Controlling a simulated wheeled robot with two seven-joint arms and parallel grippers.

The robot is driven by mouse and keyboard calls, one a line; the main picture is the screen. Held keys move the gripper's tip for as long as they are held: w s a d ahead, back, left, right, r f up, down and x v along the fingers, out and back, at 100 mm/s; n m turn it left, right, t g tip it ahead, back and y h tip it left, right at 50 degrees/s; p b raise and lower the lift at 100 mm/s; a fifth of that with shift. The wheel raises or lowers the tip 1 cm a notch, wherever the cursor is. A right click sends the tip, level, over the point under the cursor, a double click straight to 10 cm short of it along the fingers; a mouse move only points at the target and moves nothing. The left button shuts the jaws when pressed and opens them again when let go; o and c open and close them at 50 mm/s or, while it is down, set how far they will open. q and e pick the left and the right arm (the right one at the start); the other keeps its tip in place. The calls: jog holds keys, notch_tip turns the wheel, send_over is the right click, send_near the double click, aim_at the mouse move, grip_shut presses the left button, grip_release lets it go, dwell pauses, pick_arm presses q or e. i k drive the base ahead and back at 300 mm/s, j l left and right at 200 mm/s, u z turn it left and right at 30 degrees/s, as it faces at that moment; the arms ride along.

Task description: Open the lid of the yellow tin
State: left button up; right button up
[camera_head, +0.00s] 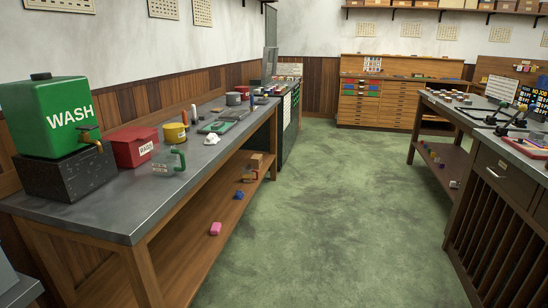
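The yellow tin (175,134) stands upright on the grey top of the long bench on the left, behind a clear mug with a green handle (169,161). It is small in the view. I cannot clearly make out its lid. The red RAGS box (132,148) is just to its left, and a white lumpy item (211,140) is to its right. Neither of my grippers is in view.
A green WASH tank (48,115) on a dark block fills the bench's near left end. Several small tools lie farther along the bench. Pink and blue pieces lie on its lower shelf. The green floor (320,210) is clear between this bench and the right workbench (478,160).

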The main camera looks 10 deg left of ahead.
aim_at(172, 126)
jog(key=i+l+u, duration=0.1)
jog(key=i+u, duration=0.35)
jog(key=i+l+u, duration=0.3)
jog(key=i+u, duration=0.15)
jog(key=i+l+u, duration=0.45)
